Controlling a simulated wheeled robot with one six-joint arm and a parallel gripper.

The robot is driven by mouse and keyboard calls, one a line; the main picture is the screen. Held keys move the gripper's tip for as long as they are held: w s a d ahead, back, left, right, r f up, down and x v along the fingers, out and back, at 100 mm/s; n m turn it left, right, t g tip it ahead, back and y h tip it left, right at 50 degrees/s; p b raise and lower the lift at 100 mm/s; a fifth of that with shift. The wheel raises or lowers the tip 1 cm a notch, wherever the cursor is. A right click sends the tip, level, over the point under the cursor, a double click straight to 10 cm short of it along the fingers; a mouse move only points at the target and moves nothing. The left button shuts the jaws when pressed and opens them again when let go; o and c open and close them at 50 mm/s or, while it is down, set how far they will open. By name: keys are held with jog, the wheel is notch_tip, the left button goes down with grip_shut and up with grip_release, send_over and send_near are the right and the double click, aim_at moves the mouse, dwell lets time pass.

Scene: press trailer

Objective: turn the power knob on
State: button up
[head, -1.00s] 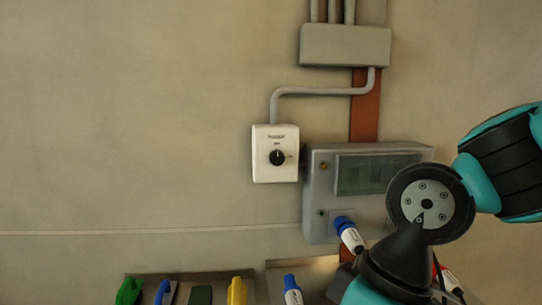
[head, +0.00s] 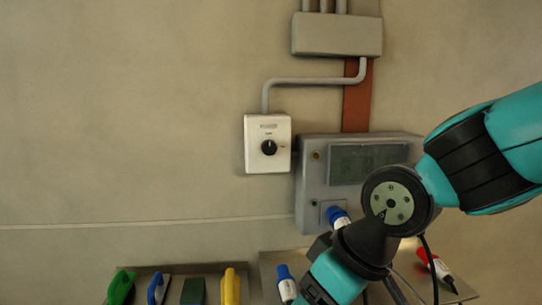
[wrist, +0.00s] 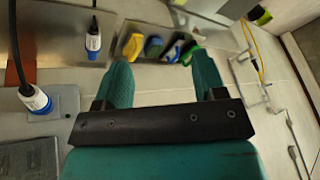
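The power knob (head: 269,147) is a round black dial on a white wall box (head: 253,160). Its pale pointer mark appears to point up, toward a small label that is too blurred to read surely. The knob does not show in the wrist view. My gripper (wrist: 162,78) has two teal fingers spread wide apart in the wrist view, with nothing between them. In the head view my arm is at the lower right, below and right of the knob box. The fingertips cannot be made out there.
A grey panel (head: 310,180) with a dark window is right of the knob box; a blue plug (head: 337,215) sits on it. A conduit (head: 300,81) runs above. A tray of colourful items (head: 213,292) is at the bottom. The wall on the left is clear.

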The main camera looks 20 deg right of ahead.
jog(key=w+d+f+t+h+b, duration=0.1)
jog(key=w+d+t, duration=0.15)
jog(key=w, duration=0.25)
jog(key=w+d+f+t+h+b, duration=0.1)
jog(key=w+t+b, duration=0.15)
jog(key=w, duration=0.35)
jog(key=n+t+b, duration=0.3)
jog(key=n+t, duration=0.4)
jog(key=t, duration=0.5)
send_near(270, 149)
jog(key=p+x, duration=0.7)
jog(key=p, duration=0.5)
jog(key=shift+w+a+r, duration=0.1)
jog(key=shift+w+r, duration=0.15)
jog(key=shift+w, duration=0.1)
jog(key=shift+w+p, duration=0.3)
jog(key=shift+w, duration=0.05)
jog(key=shift+f, duration=0.1)
jog(key=shift+m, duration=0.3)
jog(key=c, duration=0.9)
